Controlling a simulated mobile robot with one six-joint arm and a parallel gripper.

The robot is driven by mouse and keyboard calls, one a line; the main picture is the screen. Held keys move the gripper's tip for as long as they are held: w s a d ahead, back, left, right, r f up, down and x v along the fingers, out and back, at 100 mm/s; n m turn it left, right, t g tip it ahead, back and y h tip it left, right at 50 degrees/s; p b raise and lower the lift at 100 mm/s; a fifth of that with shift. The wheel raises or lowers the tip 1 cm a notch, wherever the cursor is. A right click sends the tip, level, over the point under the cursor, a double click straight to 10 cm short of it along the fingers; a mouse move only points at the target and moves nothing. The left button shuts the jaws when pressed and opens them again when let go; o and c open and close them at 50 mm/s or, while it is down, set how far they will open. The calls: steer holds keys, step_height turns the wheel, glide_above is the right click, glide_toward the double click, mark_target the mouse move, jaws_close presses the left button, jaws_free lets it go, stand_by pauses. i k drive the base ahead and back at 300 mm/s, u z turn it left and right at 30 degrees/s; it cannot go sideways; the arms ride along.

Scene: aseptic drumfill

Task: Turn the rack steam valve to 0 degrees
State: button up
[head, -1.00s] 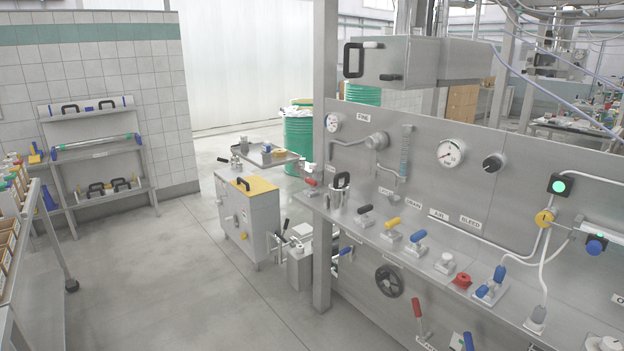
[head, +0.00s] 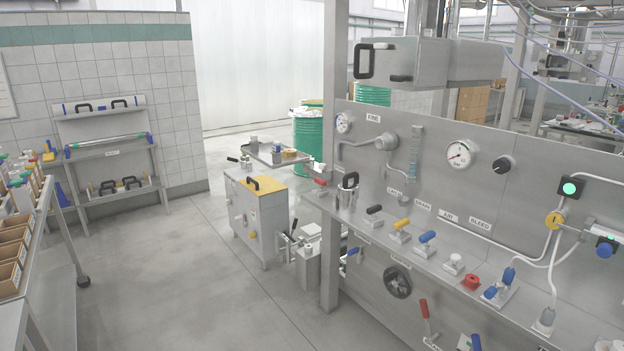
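No valve in the head view can be surely read as the rack steam valve. A red-handled lever (head: 424,309) stands near upright low on the front of the grey panel, with a small label below it too small to read. Another red handle (head: 321,182) lies at the far left end of the bench. A dark round handwheel (head: 397,282) sits under the bench ledge. My gripper is not in view.
The steel bench ledge (head: 480,262) carries black, yellow and blue levers and a red knob (head: 472,282). A yellow-topped cabinet (head: 258,215) stands left of the rack post (head: 334,130). A shelf cart (head: 28,240) stands at the left. The grey floor between is clear.

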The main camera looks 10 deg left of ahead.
mark_target(321, 182)
steer(key=z, duration=1.3)
steer(key=k, duration=0.1)
steer(key=u, duration=2.95)
steer(key=i, duration=2.25)
steer(key=z, duration=0.4)
